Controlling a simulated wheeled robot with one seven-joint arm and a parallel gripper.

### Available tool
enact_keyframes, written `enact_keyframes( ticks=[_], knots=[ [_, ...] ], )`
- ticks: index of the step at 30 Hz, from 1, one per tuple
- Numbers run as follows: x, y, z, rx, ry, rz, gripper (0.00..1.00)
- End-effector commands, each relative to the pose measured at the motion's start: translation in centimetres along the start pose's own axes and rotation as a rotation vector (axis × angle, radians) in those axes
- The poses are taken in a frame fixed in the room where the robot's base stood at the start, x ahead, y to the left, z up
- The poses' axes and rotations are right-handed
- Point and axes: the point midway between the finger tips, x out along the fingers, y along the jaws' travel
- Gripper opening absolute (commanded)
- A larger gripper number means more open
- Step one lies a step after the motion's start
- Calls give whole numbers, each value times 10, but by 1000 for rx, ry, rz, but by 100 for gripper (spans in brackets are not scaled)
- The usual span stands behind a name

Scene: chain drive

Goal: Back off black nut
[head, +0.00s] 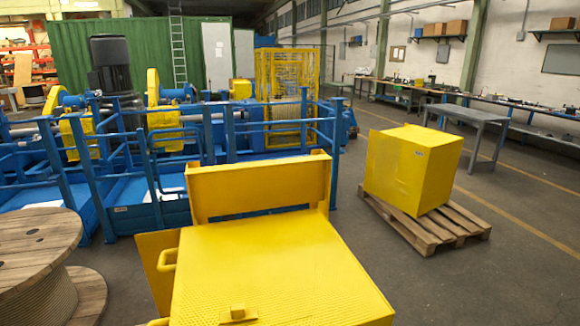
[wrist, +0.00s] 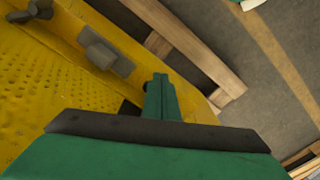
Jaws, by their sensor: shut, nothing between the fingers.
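My gripper (wrist: 161,80) shows in the wrist view as narrow green fingers, closed together, with nothing seen between them. It is over the edge of a perforated yellow surface (wrist: 50,90). A small dark rounded bit (wrist: 147,86) shows just left of the fingers; I cannot tell whether it is the black nut or part of my gripper. A grey block-like fitting (wrist: 103,50) is on the yellow surface, up and left of the fingers. My gripper is not in the head view, and no black nut can be made out there.
In the head view, a yellow cover with a raised flap (head: 270,265) fills the near middle. A wooden cable spool (head: 38,250) stands left. A yellow box (head: 412,165) sits on a wooden pallet (head: 470,222) at right.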

Motion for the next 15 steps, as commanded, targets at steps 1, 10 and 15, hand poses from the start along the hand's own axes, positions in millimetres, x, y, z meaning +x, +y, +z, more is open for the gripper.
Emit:
enact_keyframes(
  ticks=[1,10,15],
  knots=[
    [0,0,2,0,-1,1,0],
    [-5,1,7,0,0,2,0],
    [-22,1,7,0,0,3,0]
  ],
)
